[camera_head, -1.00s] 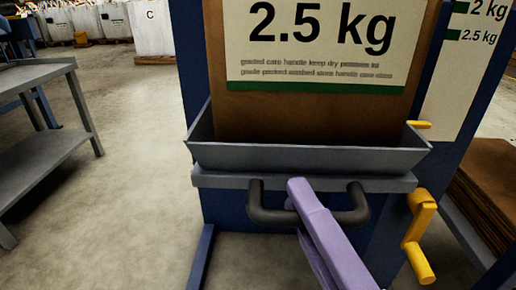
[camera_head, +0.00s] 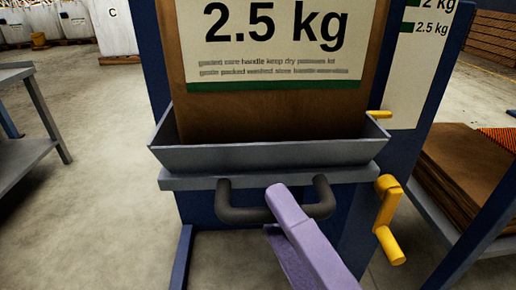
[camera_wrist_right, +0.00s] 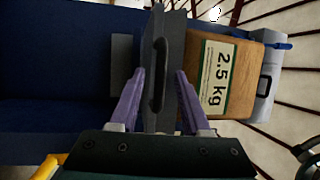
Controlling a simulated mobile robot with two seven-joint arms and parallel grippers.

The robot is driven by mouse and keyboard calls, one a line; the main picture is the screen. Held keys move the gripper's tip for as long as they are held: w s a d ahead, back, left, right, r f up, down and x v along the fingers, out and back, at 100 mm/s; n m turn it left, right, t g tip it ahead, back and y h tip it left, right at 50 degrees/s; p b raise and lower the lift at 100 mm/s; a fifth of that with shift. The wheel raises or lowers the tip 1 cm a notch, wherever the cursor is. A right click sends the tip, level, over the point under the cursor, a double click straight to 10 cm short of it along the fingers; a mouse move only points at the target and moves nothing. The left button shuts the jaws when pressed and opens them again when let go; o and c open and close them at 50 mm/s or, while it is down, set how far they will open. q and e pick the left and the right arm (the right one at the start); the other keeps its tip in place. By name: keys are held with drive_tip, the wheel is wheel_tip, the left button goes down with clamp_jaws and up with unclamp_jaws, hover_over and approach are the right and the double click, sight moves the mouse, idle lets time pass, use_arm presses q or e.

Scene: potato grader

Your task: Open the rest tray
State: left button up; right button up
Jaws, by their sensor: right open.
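The rest tray (camera_head: 270,154) is a shallow grey tray on a grey ledge, with a brown 2.5 kg paper bag (camera_head: 270,112) standing in it. A dark U-shaped handle (camera_head: 238,214) sticks out of the ledge below the tray. My right gripper (camera_head: 276,214) has purple fingers and is at the middle of this handle. In the right wrist view the handle (camera_wrist_right: 160,75) lies between the two spread fingers, with gaps on both sides. My left gripper is not in view.
A yellow crank (camera_head: 389,220) sticks out just right of the handle. A shelf with stacked brown sheets (camera_head: 465,175) stands at the right. A grey metal table (camera_head: 25,140) stands at the left. The floor between table and machine is clear.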

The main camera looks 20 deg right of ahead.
drive_tip(key=a+p+v, duration=0.1)
drive_tip(key=v, duration=0.6)
drive_tip(key=shift+s+d, duration=0.45)
drive_tip(key=shift+d, duration=0.1)
drive_tip(key=w+r+n+g+y+p, duration=0.1)
drive_tip(key=w+r+n+g+p, duration=0.2)
drive_tip(key=r+p, duration=0.5)
drive_tip(key=w+r+n+g+p, duration=0.1)
drive_tip(key=r+n+g+p, duration=0.4)
drive_tip(key=p, duration=0.6)
drive_tip(key=w+r+n+y+p, duration=0.1)
drive_tip(key=w+r+n+p, duration=0.15)
drive_tip(key=r+p, duration=0.65)
drive_tip(key=s+d+r+n+g+h+p, duration=0.1)
drive_tip(key=s+d+r+n+g+p, duration=0.15)
drive_tip(key=r+p, duration=0.65)
drive_tip(key=s+d+r+n+g+h+p, duration=0.2)
drive_tip(key=s+d+r+g+p, duration=0.1)
drive_tip(key=r+p, duration=0.55)
drive_tip(key=s+d+r+n+g+h+p, duration=0.1)
drive_tip(key=s+d+r+n+g+p, duration=0.2)
drive_tip(key=r+p, duration=0.55)
wheel_tip(320, 180, up, 34)
drive_tip(key=p, duration=3.4)
drive_tip(key=shift+f, duration=0.2)
